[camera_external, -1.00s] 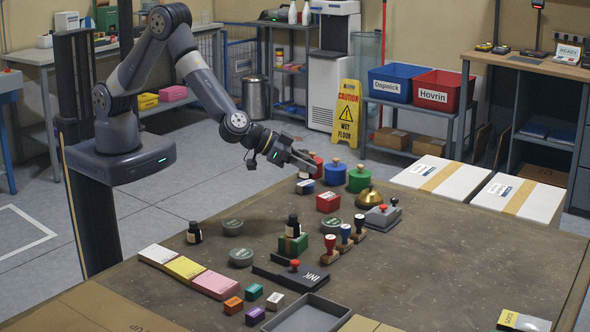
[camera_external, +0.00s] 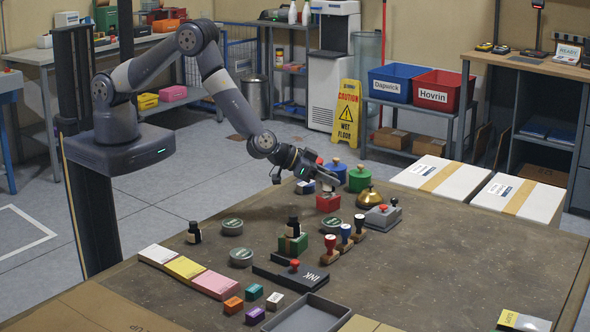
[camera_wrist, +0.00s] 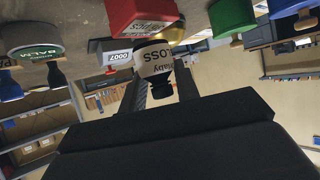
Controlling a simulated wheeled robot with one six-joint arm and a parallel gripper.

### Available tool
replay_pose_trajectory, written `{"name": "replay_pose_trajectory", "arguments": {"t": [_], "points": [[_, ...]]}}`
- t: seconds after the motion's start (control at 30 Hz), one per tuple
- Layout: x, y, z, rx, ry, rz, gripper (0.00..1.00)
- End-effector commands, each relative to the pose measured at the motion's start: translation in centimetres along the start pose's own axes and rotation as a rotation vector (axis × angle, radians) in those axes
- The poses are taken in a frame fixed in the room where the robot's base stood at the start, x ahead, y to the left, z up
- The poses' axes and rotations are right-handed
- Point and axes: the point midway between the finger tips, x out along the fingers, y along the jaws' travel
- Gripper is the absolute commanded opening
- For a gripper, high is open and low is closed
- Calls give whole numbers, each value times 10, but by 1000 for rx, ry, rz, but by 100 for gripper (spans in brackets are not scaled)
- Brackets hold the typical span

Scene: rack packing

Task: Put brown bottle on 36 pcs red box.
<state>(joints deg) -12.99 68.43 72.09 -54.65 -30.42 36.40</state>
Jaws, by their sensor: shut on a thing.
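My gripper (camera_external: 328,184) is shut on a small bottle with a black cap and a pale label (camera_wrist: 155,62). The wrist view shows it upside down between the two fingers; its glass colour is hard to make out. The red box (camera_external: 328,203) stands on the table directly below the gripper in the external view. In the wrist view the red box (camera_wrist: 140,14) meets the bottle's base end; I cannot tell whether they touch. In the external view the gripper mostly hides the held bottle.
A brass bell (camera_external: 369,197) and a grey stamp device (camera_external: 383,217) stand right of the red box. Green (camera_external: 359,179) and blue (camera_external: 335,173) pots stand behind. Another dark bottle (camera_external: 292,227) sits on a green box (camera_external: 293,244). The table's right side is mostly clear.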

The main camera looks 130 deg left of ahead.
Motion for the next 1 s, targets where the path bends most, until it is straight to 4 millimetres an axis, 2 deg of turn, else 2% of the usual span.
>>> {"name": "replay_pose_trajectory", "arguments": {"t": [0.1, 0.47, 0.5, 0.73, 1.0], "points": [[5, 0, 11, 1, -1, -1, 7], [8, 0, 15, 0, 0, 0, 7], [7, 0, 14, 0, 0, 0, 32], [7, 0, 14, 0, 0, 0, 51], [6, 0, 12, 0, 0, 0, 52]]}}
